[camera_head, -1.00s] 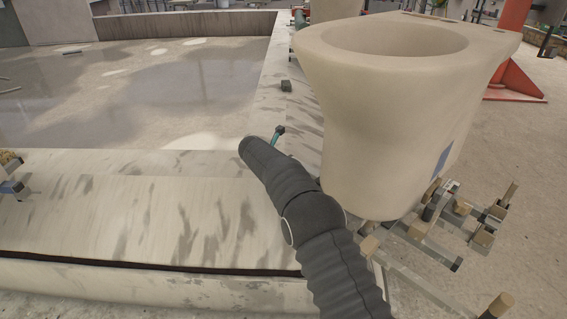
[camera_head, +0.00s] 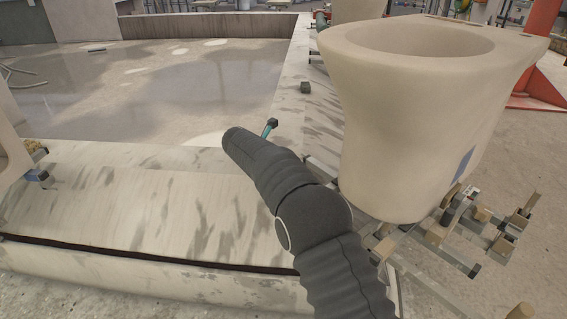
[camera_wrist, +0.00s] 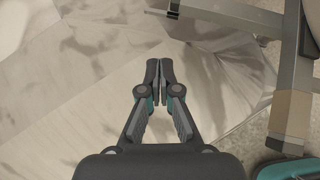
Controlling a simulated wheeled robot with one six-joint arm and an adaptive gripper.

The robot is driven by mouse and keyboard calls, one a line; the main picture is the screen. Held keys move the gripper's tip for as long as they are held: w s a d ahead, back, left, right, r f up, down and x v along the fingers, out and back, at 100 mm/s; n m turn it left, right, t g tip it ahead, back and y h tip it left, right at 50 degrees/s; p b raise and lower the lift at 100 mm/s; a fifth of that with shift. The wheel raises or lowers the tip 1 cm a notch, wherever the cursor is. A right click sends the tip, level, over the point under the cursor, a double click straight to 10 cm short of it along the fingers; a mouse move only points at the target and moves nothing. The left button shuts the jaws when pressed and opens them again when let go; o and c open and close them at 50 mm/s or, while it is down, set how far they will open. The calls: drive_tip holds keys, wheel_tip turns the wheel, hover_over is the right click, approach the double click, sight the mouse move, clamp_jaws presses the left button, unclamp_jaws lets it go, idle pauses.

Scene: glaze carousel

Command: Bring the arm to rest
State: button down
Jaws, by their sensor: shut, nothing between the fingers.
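My gripper (camera_wrist: 159,72) shows in the wrist view with its two dark fingertips together and nothing between them. Below it in that view is the pale, grey-streaked surface of the low wall (camera_wrist: 95,62). In the head view my arm, in a dark ribbed sleeve, reaches up from the bottom right over the near wall (camera_head: 150,212). My gripper is mostly hidden in the head view; only a small teal and black part (camera_head: 269,127) shows past the end of the sleeve.
A large cream toilet bowl (camera_head: 400,130) stands just right of my arm on a metal stand with padded ends (camera_head: 470,225). Part of the stand also shows in the wrist view (camera_wrist: 235,15). A small dark block (camera_head: 305,87) lies on the side wall. A wet basin floor (camera_head: 150,85) lies beyond.

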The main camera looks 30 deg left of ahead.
drive_tip(key=shift+s+a+r, duration=0.1)
drive_tip(key=shift+s+r, duration=0.15)
drive_tip(key=shift+r, duration=0.05)
